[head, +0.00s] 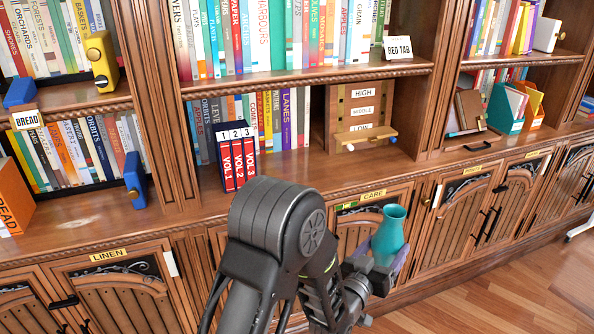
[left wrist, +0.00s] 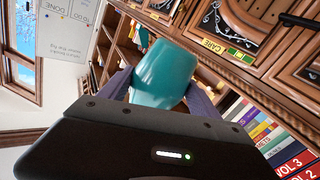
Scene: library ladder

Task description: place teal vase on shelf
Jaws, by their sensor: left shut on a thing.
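The teal vase (head: 389,236) is upright in the head view, in front of the lower cabinet doors and below the shelf counter. My left gripper (head: 386,262) is shut on its body. In the left wrist view the teal vase (left wrist: 163,76) sits between the two purple-grey fingers of my left gripper (left wrist: 160,92). The wooden shelf counter (head: 290,190) runs along the bookcase above the cabinets. My left arm hides part of its front edge. My right gripper is not in view.
Three red volumes (head: 237,163) stand on the counter left of a wooden box with HIGH, MIDDLE and LOW labels (head: 362,93). A teal bin (head: 506,109) and an orange bin (head: 534,108) stand farther right. Some counter right of the volumes is bare.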

